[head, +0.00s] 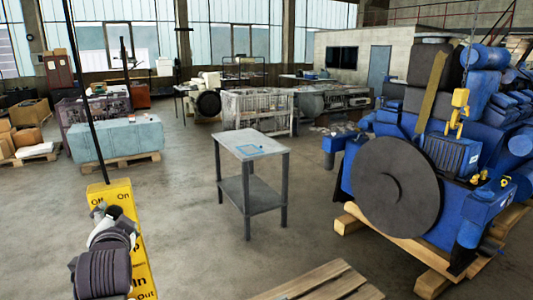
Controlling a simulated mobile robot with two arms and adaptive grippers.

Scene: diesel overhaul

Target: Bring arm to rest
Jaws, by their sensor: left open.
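My left gripper (109,216) is at the lower left, at the end of my dark ribbed arm. It is open, and I see nothing held between its fingers. It overlaps a yellow control pendant (143,262) marked On, Off, In and Out, which hangs on a black cable. I cannot tell whether the gripper touches the pendant. My right gripper is out of view.
A large blue diesel engine (470,158) with a dark flywheel (395,188) stands on timber at the right. A small grey table (252,144) stands mid-floor. A wooden pallet (322,284) lies at the bottom. A pale teal block (118,139) sits at the left. Floor around the table is clear.

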